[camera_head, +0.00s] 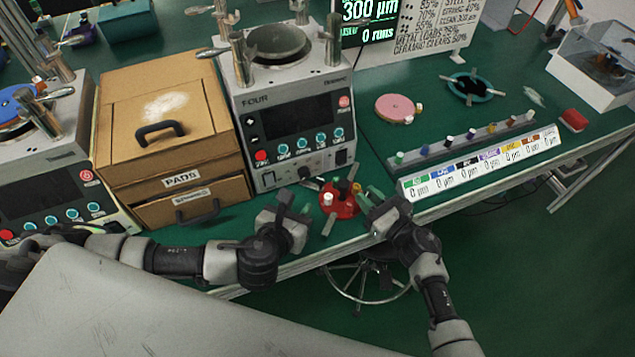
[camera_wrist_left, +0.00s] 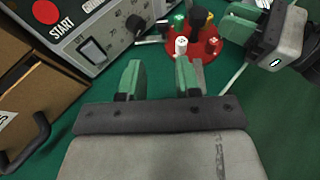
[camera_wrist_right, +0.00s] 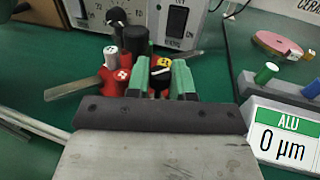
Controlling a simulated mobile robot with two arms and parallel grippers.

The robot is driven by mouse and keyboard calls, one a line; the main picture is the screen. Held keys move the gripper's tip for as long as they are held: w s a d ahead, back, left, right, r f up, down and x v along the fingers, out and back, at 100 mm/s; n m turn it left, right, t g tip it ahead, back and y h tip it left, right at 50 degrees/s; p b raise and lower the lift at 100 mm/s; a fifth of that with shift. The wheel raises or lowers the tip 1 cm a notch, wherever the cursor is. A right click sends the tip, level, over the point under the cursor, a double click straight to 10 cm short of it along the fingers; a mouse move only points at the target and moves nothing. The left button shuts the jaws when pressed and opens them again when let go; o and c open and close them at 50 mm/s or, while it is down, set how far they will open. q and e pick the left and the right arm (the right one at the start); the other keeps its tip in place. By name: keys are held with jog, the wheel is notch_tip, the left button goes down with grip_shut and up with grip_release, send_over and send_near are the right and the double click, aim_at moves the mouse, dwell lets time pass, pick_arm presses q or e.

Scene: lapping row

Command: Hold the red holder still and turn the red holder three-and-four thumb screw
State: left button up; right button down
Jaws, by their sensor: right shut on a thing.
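The red holder (camera_head: 343,209) sits near the bench's front edge, with small capped thumb screws around a dark central post. It also shows in the left wrist view (camera_wrist_left: 207,47) and in the right wrist view (camera_wrist_right: 113,85). My right gripper (camera_head: 368,196) is at the holder's right side, shut on a dark thumb screw with a yellow cap (camera_wrist_right: 163,64), between its green fingers. A white-capped thumb screw (camera_wrist_right: 110,54) stands free beside it. My left gripper (camera_wrist_left: 160,75) is open and empty, just left of the holder; its right finger is close to the holder's white-capped screw (camera_wrist_left: 181,45).
The machine marked FOUR (camera_head: 297,120) stands right behind the holder. A cardboard pads box (camera_head: 170,120) is to its left. A rack of coloured pegs with a label strip (camera_head: 480,165) and a pink disc (camera_head: 397,108) are to the right.

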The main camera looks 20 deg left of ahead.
aim_at(319, 182)
pick_arm(q)
jog(key=x, duration=1.1)
jog(key=shift+w+d+f, duration=0.15)
jog(key=shift+w+f, duration=0.05)
jog(key=shift+w, duration=0.05)
grip_shut()
